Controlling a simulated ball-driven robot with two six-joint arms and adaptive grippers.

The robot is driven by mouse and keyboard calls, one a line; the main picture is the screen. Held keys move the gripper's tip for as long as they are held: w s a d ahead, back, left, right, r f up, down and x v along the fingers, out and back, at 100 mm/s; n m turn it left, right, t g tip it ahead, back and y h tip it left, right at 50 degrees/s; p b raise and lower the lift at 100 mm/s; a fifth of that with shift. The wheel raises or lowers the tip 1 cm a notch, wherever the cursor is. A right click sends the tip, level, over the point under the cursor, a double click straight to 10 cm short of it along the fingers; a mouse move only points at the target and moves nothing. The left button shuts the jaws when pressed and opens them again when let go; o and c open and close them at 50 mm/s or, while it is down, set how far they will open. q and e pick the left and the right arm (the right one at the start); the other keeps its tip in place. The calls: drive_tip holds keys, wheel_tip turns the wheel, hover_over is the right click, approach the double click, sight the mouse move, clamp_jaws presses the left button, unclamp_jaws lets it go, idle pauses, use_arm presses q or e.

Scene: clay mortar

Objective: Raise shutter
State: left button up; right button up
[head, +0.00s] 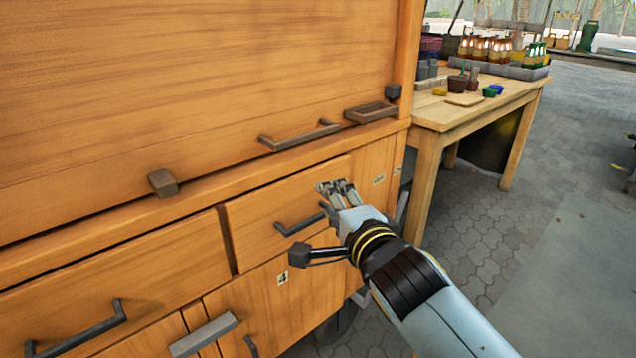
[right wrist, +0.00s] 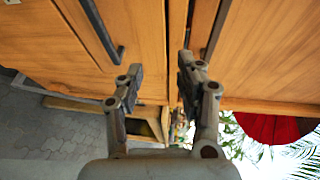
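The shutter (head: 200,80) is a large wooden panel on the upper part of the cabinet, its lower edge down at the ledge. A dark bar handle (head: 300,136) sits near its bottom edge. My right gripper (head: 336,187) is in front of the drawer row, below and a little right of that handle, and apart from it. In the right wrist view its two fingers (right wrist: 160,72) are apart with nothing between them; the cabinet front lies beyond. My left gripper is not in view.
A drawer with a dark handle (head: 300,222) is beside my right gripper. Dark blocks (head: 162,182) and a small tray-like piece (head: 371,113) are along the shutter's bottom. A wooden table (head: 470,110) with pots and bottles stands right; paved floor is open there.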

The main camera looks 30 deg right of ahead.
drive_tip(key=t, duration=0.2)
approach(310, 138)
drive_tip(key=w, duration=0.7)
drive_tip(key=w+d, duration=0.1)
drive_tip(key=w, duration=0.2)
drive_tip(key=shift+w+r, duration=0.2)
drive_tip(key=shift+w, duration=0.05)
drive_tip(key=shift+m+h, duration=0.3)
clamp_jaws()
